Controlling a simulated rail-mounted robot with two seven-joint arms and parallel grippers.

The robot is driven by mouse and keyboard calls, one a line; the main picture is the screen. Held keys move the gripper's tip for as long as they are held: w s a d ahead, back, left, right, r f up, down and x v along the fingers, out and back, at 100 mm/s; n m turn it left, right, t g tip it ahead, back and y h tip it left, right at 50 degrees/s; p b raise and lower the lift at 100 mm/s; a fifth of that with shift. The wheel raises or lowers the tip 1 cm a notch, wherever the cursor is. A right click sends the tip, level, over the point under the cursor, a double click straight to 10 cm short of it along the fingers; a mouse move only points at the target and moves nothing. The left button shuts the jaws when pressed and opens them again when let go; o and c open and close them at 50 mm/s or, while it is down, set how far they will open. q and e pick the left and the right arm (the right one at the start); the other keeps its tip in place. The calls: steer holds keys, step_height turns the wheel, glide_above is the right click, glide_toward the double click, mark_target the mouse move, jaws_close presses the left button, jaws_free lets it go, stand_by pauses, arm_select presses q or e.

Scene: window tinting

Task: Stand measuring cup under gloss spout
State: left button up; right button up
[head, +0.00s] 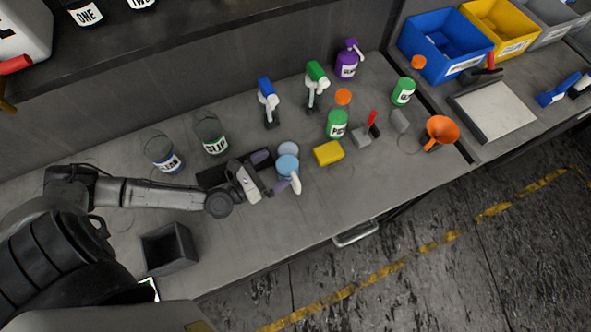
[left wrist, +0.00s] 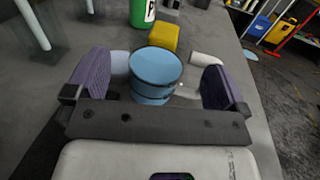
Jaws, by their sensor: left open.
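A light blue cup (head: 287,164) with a pale handle, which I take for the measuring cup, stands on the grey bench. My left gripper (head: 271,174) is open beside it, fingers pointing toward it. In the left wrist view, the blue cup (left wrist: 154,78) lies between the two open fingers of the gripper (left wrist: 155,85), apart from both as far as I can see. Its handle points right. A white container with a red spout (head: 15,65) sits at the upper left edge, cut off; I cannot read whether it is the gloss one. My right gripper is not in view.
A pale round item (head: 288,148) lies just behind the cup, and a yellow sponge (head: 328,153) to its right. Clear buckets (head: 211,135), spray bottles (head: 313,88) and an orange funnel (head: 440,131) stand around. A dark open box (head: 168,249) is near the front left.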

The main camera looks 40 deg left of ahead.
mark_target(286, 160)
arm_select(q)
steer(key=x, duration=0.3)
steer(key=shift+w+d+r, duration=0.1)
steer(key=shift+w, duration=0.15)
steer(key=shift+w+d+p, duration=0.15)
steer(key=shift+w+p, duration=0.15)
steer(key=shift+w, duration=0.4)
steer(key=shift+c, duration=0.5)
steer(key=c, duration=0.9)
